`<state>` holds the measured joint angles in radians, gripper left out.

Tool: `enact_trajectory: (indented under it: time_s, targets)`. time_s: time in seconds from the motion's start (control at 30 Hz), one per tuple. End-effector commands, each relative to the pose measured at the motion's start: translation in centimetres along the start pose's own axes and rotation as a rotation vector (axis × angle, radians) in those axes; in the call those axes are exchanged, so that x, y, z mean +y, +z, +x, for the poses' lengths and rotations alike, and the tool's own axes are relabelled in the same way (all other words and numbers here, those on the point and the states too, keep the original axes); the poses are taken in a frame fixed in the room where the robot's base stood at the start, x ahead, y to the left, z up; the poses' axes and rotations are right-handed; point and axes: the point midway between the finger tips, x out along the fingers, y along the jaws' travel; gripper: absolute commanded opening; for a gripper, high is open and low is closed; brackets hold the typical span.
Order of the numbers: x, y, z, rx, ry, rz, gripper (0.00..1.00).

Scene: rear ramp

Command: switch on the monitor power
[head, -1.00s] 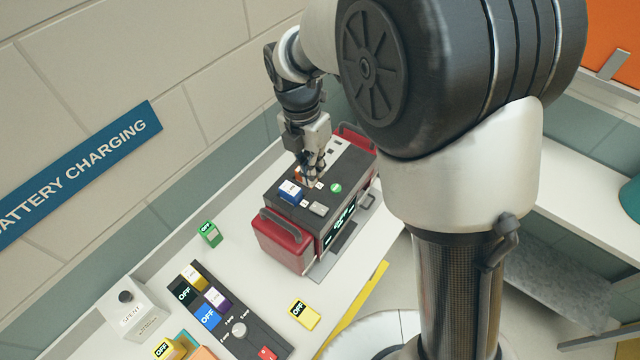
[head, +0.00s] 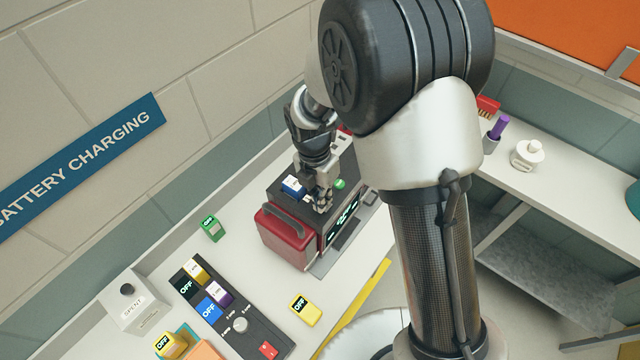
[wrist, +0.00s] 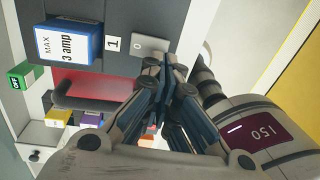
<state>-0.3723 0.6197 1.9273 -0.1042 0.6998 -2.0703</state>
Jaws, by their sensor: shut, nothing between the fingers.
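The monitor (head: 283,240) is a red and dark-grey box with lit green readouts (head: 346,216) on its front face, standing on the white bench. My gripper (head: 322,208) is shut and empty, pointing down over the monitor's top. In the wrist view its fingertips (wrist: 166,66) are right beside the rocker; contact cannot be told. The gripper hides the rocker in the head view.
A charger strip (head: 225,318) with several batteries and a red switch (head: 268,349) lies at lower left. A green battery (head: 211,228) and a yellow one (head: 305,309) lie loose on the bench. A white spent box (head: 135,301) stands at left. A second bench (head: 550,185) is at right.

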Motion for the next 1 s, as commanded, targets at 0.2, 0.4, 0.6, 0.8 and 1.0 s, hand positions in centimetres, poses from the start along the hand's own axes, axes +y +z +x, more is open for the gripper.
enact_trajectory:
  time_s: [0.2,0.4,0.6,0.8,1.0]
  targets:
    - [0.0,0.0,1.8,0.000,0.000,0.000,0.00]
    - [0.0,0.0,2.0,0.000,0.000,0.000,0.00]
    - [-0.1,0.0,2.2,0.000,0.000,0.000,0.00]
    - [-0.3,0.0,3.0,0.000,-0.001,-0.001,0.00]
    - [-0.3,-0.1,2.9,0.001,-0.003,-0.001,0.00]
